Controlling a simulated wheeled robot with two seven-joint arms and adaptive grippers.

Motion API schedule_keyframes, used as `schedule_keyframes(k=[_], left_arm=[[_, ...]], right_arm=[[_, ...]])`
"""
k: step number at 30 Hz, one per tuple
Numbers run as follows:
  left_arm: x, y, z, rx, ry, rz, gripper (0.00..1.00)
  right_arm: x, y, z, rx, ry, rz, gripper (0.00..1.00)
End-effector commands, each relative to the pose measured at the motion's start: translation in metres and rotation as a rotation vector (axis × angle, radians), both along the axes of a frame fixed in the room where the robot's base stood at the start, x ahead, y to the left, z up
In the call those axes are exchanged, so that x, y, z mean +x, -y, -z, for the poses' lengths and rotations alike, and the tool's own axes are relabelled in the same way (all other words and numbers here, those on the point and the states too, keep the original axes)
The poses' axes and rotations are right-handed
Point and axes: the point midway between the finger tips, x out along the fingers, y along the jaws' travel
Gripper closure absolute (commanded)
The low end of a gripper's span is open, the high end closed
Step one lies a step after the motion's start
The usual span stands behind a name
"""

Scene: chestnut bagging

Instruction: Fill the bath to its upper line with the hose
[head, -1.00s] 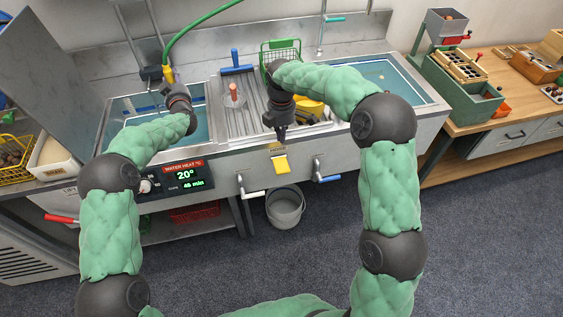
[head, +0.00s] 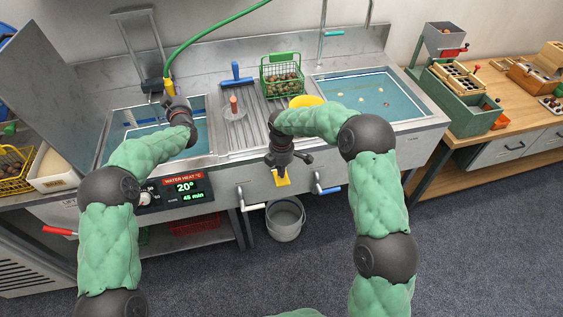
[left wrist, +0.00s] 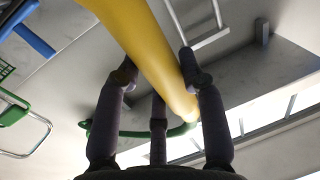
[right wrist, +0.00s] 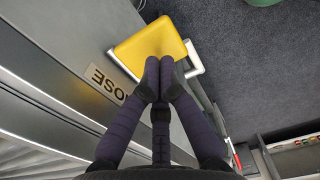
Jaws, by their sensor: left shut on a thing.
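The bath (head: 118,113) is the left basin, with blue-green water inside; my left arm covers part of it, and I cannot read its lines against the water. The green hose (head: 205,33) comes down to a yellow nozzle (head: 168,85) over the bath's back side. My left gripper (head: 170,96) is shut on this nozzle, which also fills the left wrist view (left wrist: 150,45). A yellow paddle (right wrist: 152,46) sits on the sink front beside a HOSE label (right wrist: 106,83). My right gripper (right wrist: 160,84) has its fingertips together at the paddle's near edge; contact is unclear.
A panel (head: 185,188) reads 20° and 45 min. The right basin (head: 415,122) holds water and several floating chestnuts. A green basket (head: 283,78) of chestnuts stands on the drainboard. Two lever handles (head: 327,190) and a grey bucket (head: 285,220) are near my right gripper.

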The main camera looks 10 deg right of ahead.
Motion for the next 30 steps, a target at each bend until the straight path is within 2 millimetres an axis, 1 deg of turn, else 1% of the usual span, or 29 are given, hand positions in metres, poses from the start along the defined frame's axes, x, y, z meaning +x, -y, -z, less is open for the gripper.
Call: schedule_keyframes(k=[1,3,6,19,23,28,30], left_arm=[[0.000,-0.001,-0.001,-0.001,0.001,-0.002,1.00],[0.000,-0.001,-0.001,-0.001,0.001,-0.002,1.00],[0.000,-0.001,-0.001,-0.001,0.001,-0.002,1.00],[0.000,-0.001,-0.001,-0.001,0.001,-0.002,1.00],[0.000,-0.001,-0.001,-0.001,0.001,-0.002,1.00],[0.000,-0.001,-0.001,-0.001,0.001,-0.002,1.00],[0.000,-0.001,-0.001,-0.001,0.001,-0.002,1.00]], right_arm=[[0.000,0.000,0.006,0.000,-0.001,0.001,1.00],[0.000,0.000,0.013,0.001,0.000,0.001,1.00],[0.000,0.000,0.019,0.000,0.000,0.001,1.00],[0.000,0.000,0.022,0.000,0.004,0.001,1.00],[-0.001,0.001,0.023,-0.003,0.036,0.001,1.00],[-0.006,0.000,0.029,0.000,0.117,0.000,1.00],[-0.009,0.000,0.038,0.001,0.117,0.000,1.00]])
